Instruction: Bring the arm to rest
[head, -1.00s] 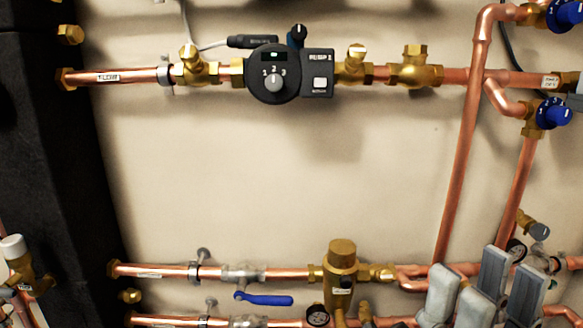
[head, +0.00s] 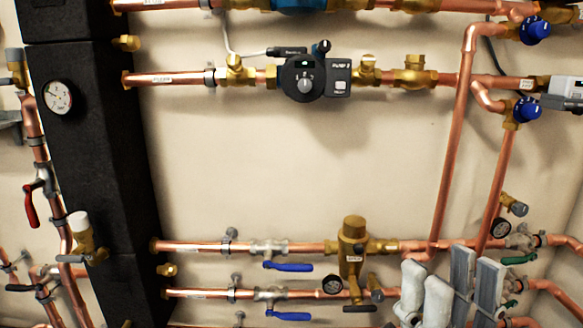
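My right gripper (head: 450,280) shows at the lower right of the head view, as several upright grey finger parts that rise from the bottom edge. The lighter, rounded parts stand on the left and the darker, flat-sided ones on the right. They overlap the lower copper pipes in the picture; I cannot tell how far in front of them they are. No object shows between the parts. Their spacing does not show whether the gripper is open or shut. The rest of my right arm is below the picture. My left gripper is not in view.
A black pump (head: 303,78) sits on the upper copper pipe. A brass valve body (head: 352,246) and blue lever handles (head: 288,267) are on the lower pipes. A black insulated column (head: 95,150) stands at left. The beige wall (head: 300,175) between the pipe runs is bare.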

